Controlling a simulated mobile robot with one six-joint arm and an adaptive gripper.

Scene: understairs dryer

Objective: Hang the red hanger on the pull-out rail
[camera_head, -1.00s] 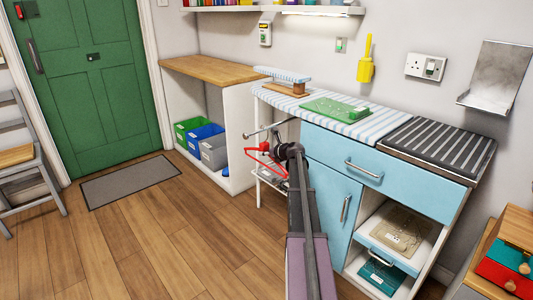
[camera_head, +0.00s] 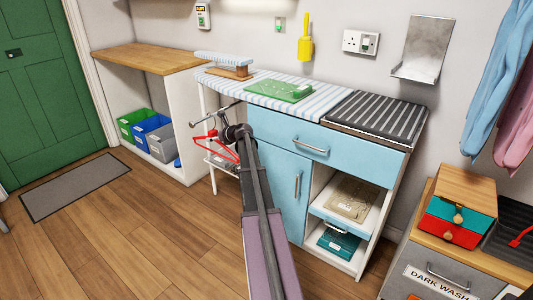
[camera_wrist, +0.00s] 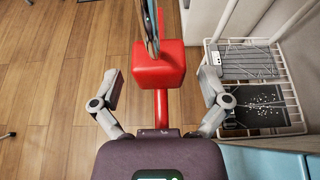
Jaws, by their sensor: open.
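The red hanger (camera_head: 224,152) is at the left of the blue cabinet, just below the pull-out rail (camera_head: 213,115), a thin metal rod sticking out to the left. In the wrist view, the hanger's red block (camera_wrist: 160,65) lies between my fingers, with a red bar running toward my palm. A narrow metal piece (camera_wrist: 149,25) rises above the block; I cannot tell whether it is the hook or the rail. My gripper (camera_wrist: 160,75) is open, with a gap on each side of the block. In the head view my wrist partly hides the hanger, and the hook's contact with the rail is unclear.
A white wire rack (camera_wrist: 255,85) stands close to my right finger. The blue cabinet (camera_head: 278,182) is beside my arm. The striped ironing top (camera_head: 265,92) carries a green item (camera_head: 285,91). Open wooden floor (camera_head: 150,235) lies to the left.

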